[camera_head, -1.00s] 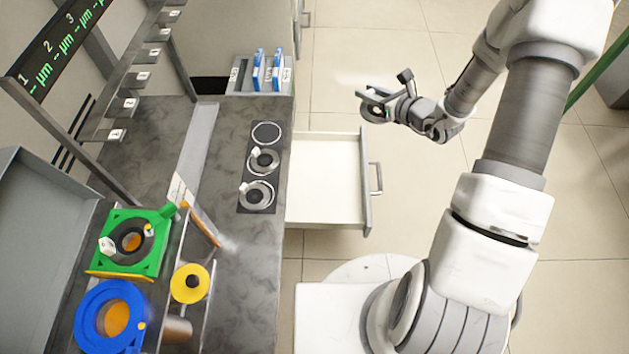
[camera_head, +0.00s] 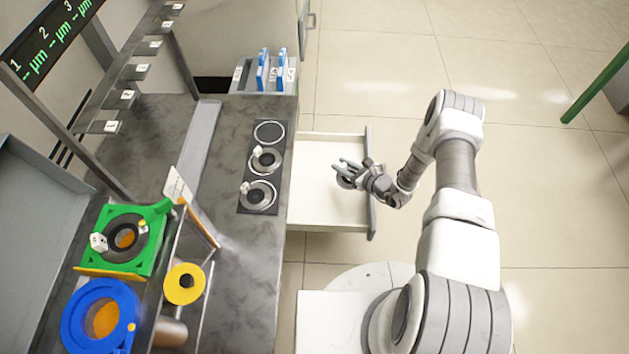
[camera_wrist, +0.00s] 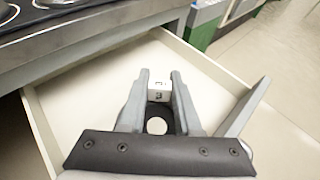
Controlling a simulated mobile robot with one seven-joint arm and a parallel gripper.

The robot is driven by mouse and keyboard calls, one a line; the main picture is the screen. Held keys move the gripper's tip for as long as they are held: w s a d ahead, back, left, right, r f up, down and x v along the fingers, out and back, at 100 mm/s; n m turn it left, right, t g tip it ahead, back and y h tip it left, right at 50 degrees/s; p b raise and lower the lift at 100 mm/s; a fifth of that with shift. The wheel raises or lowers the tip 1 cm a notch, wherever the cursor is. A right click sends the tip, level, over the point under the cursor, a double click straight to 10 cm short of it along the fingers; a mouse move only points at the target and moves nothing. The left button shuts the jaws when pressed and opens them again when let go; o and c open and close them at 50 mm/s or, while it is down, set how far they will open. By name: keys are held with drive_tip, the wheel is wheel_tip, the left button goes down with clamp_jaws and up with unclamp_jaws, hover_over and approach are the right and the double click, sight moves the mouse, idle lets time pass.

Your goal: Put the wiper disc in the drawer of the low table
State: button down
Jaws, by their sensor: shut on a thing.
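My gripper (camera_head: 350,172) is over the open white drawer (camera_head: 313,190) of the low table (camera_head: 240,290), near the drawer's front side. In the wrist view my gripper (camera_wrist: 158,88) is shut on the white tag of the wiper disc (camera_wrist: 157,92). The disc's body is mostly hidden by the fingers and the wrist; a round pale opening shows between the fingers. The drawer's pale floor and walls (camera_wrist: 85,95) lie below. I see nothing else in the drawer. The gap between disc and drawer floor is hard to judge.
A dark plate on the table carries two ring discs with white tags (camera_head: 266,160) (camera_head: 258,194) and one bare round spot (camera_head: 268,132). A grey rack with blue items (camera_head: 270,72) stands behind. Green (camera_head: 124,238) and blue (camera_head: 101,315) fixtures stand at left.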

drive_tip(key=b, duration=0.4)
hover_over(309, 181)
wheel_tip(309, 181, down, 7)
drive_tip(key=shift+s+a+r, duration=0.1)
wheel_tip(309, 181, down, 4)
drive_tip(key=shift+f+b, duration=0.1)
drive_tip(key=shift+b, duration=1.1)
drive_tip(key=c, duration=0.6)
unclamp_jaws()
